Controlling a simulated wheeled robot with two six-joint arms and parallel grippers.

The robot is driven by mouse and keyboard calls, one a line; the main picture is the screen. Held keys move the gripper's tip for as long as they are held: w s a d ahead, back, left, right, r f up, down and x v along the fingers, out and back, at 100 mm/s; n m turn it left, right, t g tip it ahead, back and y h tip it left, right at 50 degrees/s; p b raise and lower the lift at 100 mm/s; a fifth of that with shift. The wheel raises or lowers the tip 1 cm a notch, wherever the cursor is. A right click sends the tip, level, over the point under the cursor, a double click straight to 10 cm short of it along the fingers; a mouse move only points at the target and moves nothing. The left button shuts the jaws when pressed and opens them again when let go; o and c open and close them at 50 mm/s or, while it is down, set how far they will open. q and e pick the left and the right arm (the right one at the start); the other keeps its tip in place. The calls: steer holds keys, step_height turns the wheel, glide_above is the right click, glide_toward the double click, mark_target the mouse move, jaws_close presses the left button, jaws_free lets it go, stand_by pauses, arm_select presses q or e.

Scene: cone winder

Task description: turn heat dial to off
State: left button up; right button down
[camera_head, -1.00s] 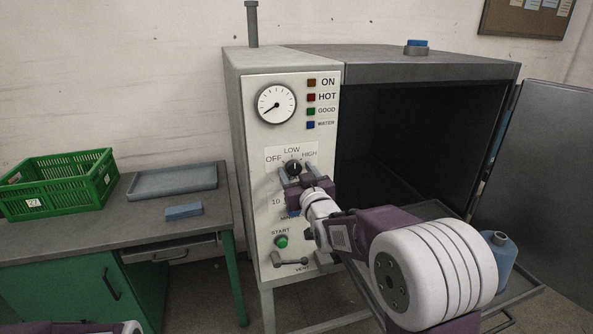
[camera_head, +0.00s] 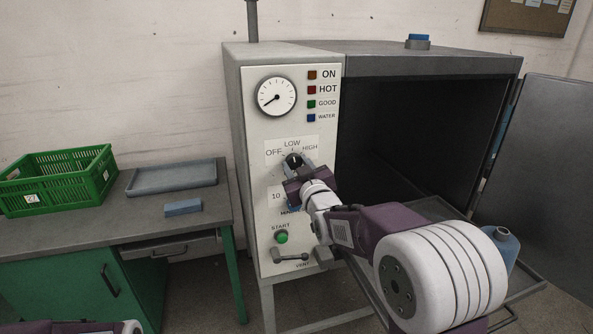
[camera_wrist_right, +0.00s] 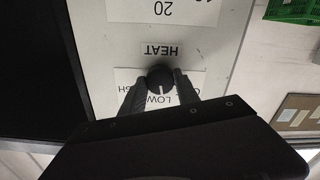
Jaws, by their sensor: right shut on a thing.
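The heat dial (camera_head: 293,160) is a round black knob with a white mark on the oven's pale control panel (camera_head: 255,215), under the labels OFF, LOW and HIGH. In the right wrist view the dial (camera_wrist_right: 160,78) appears upside down below the word HEAT, its white mark pointing towards LOW. My right gripper (camera_head: 295,165) is shut on the dial, with one finger on each side; it also shows in the right wrist view (camera_wrist_right: 160,88). The gripper partly covers the OFF and HIGH labels there. My left gripper is out of view.
Below the dial are a green START button (camera_head: 281,237) and a grey VENT lever (camera_head: 290,257). The oven's door (camera_head: 540,190) stands open at right. A blue bottle-like object (camera_head: 505,250) is behind my right arm. A green crate (camera_head: 60,180) sits on the left bench.

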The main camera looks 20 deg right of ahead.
steer(key=n+b, duration=0.4)
steer(key=n, duration=0.1)
steer(key=shift+f, duration=0.15)
steer(key=shift+n+b, duration=1.35)
steer(key=shift+n, duration=0.95)
steer(key=c, duration=0.9)
jaws_free()
steer(key=s+b, duration=0.1)
steer(key=s, duration=0.8)
steer(key=shift+d, duration=0.15)
